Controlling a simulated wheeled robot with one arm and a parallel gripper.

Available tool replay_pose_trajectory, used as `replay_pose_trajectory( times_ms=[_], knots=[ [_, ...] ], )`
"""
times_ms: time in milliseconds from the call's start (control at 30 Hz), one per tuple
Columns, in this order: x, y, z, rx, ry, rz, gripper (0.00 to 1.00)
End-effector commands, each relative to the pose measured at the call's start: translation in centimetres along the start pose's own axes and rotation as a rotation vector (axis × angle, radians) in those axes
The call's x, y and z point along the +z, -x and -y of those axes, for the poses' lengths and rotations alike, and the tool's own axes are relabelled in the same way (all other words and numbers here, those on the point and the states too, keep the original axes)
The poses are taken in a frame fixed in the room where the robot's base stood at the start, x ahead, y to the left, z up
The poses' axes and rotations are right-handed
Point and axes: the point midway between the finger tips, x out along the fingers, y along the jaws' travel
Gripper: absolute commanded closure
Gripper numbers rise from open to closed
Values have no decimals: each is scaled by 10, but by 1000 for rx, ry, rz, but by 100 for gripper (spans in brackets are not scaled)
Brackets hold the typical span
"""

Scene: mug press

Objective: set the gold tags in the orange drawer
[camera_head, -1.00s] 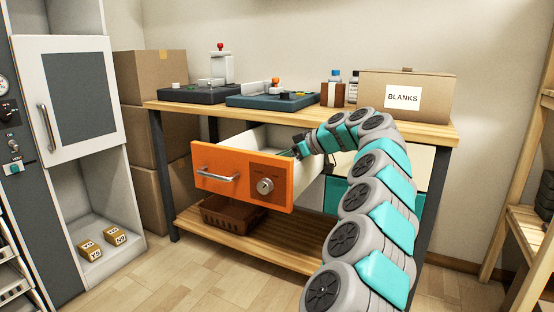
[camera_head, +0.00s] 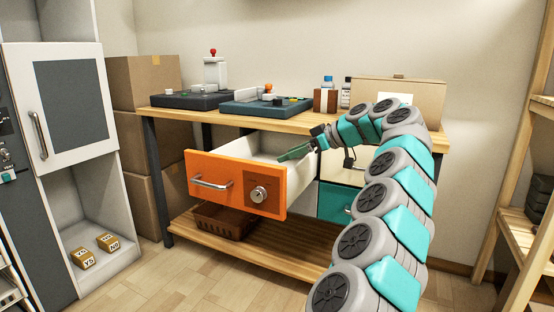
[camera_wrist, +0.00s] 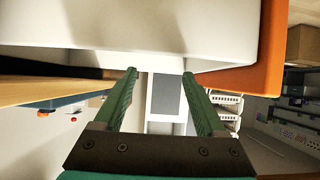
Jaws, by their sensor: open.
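The orange drawer (camera_head: 223,180) is pulled out from under the workbench, with a bar handle and a round lock on its front. Its pale inside is partly visible, and I see no tags in that part. My gripper (camera_head: 282,157) has green fingers over the drawer's right side. In the wrist view my gripper (camera_wrist: 159,72) is open, with nothing between the fingers; the drawer's orange front edge (camera_wrist: 268,50) shows at upper right. Two small gold blocks with white labelled faces, a front one (camera_head: 83,258) and a rear one (camera_head: 108,242), lie in the cabinet's lower bay; they may be the tags.
The workbench top (camera_head: 285,122) carries dark fixtures, bottles and a cardboard box (camera_head: 420,97). A brown basket (camera_head: 222,222) is on the lower shelf. A grey-white cabinet (camera_head: 75,110) stands left, a wooden rack (camera_head: 520,215) right. Open floor lies in front.

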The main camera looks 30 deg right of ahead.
Motion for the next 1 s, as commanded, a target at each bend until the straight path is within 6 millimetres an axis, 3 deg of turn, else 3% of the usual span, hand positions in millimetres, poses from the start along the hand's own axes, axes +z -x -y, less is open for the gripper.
replay_pose_trajectory(
  times_ms=[100,300,1000],
  knots=[
    [-1,21,-1,4,0,-1,27],
    [0,40,-1,4,-1,0,27],
    [0,43,0,1,0,0,27]
  ],
)
